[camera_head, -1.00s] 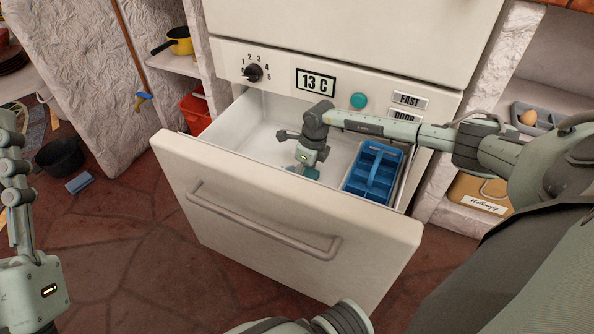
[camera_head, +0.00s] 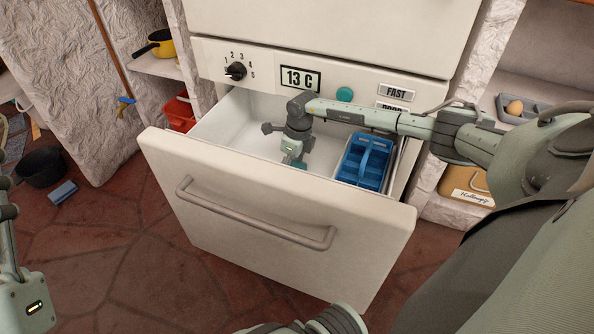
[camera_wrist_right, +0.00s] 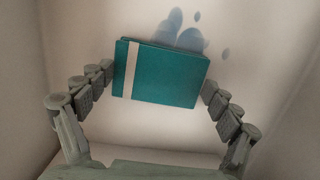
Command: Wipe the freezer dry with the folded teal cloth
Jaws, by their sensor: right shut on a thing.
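The freezer drawer (camera_head: 275,205) is pulled open, its white inside showing below the "13 C" display (camera_head: 300,78). My right gripper (camera_head: 295,157) reaches down into it, left of a blue divided caddy (camera_head: 363,160). It is shut on the folded teal cloth, which shows whole with a pale band in the right wrist view (camera_wrist_right: 165,75). Its fingers (camera_wrist_right: 160,88) lie along the cloth's two short sides. Blue-grey wet-looking patches (camera_wrist_right: 188,40) lie on the pale surface just beyond the cloth. My left gripper (camera_head: 12,245) is cut off at the left edge, so its fingertips are hidden.
The caddy fills the drawer's right end; the left end is bare. A handle (camera_head: 250,222) crosses the drawer front. A dark pot (camera_head: 40,167) and a blue sponge-like block (camera_head: 62,192) lie on the floor at left. Shelves flank the freezer.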

